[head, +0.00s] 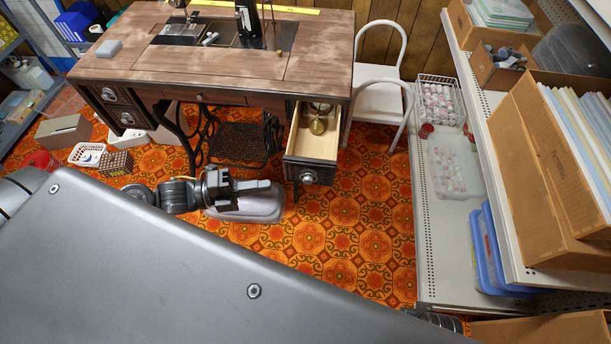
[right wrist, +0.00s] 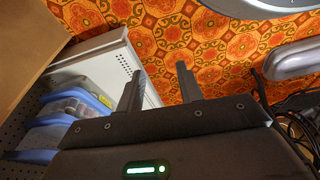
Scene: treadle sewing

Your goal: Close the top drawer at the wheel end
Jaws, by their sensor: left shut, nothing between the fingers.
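The sewing table (head: 240,45) has a top drawer (head: 312,147) at its right end, pulled well out toward me. The drawer has a pale wood inside, a dark carved front and a round metal knob (head: 309,176). A brass-coloured round item (head: 318,126) and other small things lie in it. My left gripper (head: 268,185) is shut and empty, low and just left of the drawer front, pointing right, apparently apart from it. My right gripper (right wrist: 158,78) is open and empty in the right wrist view, over the patterned floor; the drawer does not show there.
A white chair (head: 378,98) stands right behind the drawer. A shelf unit (head: 455,245) with boxes and bins runs along the right. The iron treadle (head: 238,142) is under the table. A white basket (head: 87,154) sits on the left floor. Patterned floor (head: 360,230) before the drawer is clear.

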